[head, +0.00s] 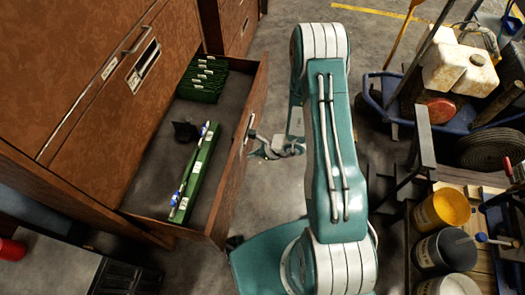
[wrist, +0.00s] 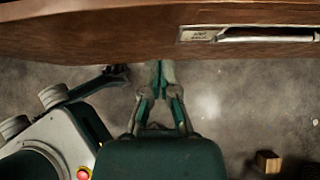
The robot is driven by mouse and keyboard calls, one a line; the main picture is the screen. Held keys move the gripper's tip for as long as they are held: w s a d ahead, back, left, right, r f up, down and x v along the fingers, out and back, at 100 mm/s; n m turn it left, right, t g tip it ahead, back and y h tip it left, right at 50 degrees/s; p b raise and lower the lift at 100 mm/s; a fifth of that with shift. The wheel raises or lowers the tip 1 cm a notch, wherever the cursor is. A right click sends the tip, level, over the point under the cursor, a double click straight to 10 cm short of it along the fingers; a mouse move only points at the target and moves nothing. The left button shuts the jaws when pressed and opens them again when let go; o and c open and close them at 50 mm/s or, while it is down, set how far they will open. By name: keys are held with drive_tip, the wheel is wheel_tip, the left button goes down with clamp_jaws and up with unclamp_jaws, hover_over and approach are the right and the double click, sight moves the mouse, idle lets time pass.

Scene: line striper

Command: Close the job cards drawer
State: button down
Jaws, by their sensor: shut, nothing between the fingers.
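The job cards drawer (head: 226,186) stands pulled out of the brown wooden cabinet (head: 110,165) in the head view. Green card files (head: 203,80) and a long green holder (head: 194,175) lie inside it. Its front has a metal handle (head: 248,128); in the wrist view the drawer front (wrist: 100,32) spans the top, with the handle (wrist: 265,35) and a small label at the right. My gripper (head: 262,146) is shut and empty, just outside the drawer front. In the wrist view its fingertips (wrist: 159,72) point at the front's edge, left of the handle; I cannot tell whether they touch.
A blue cart (head: 400,115) with jugs and a rack with paint buckets (head: 440,208) stand at the right. A small wooden block (wrist: 268,161) lies on the floor in the wrist view. Grey floor is clear between the drawer and the cart, except for my arm.

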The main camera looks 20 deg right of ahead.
sight(236, 153)
drive_tip(key=shift+w+a, duration=0.5)
drive_tip(key=shift+a, duration=0.35)
drive_tip(key=shift+w+a, duration=0.45)
drive_tip(key=shift+a, duration=0.4)
drive_tip(key=shift+w+a+r, duration=0.1)
drive_tip(key=shift+w+a, duration=0.15)
drive_tip(key=shift+a, duration=0.2)
drive_tip(key=w+a, duration=0.7)
drive_tip(key=a, duration=0.5)
drive_tip(key=w+a, duration=0.7)
drive_tip(key=a, duration=0.5)
drive_tip(key=shift+a, duration=0.1)
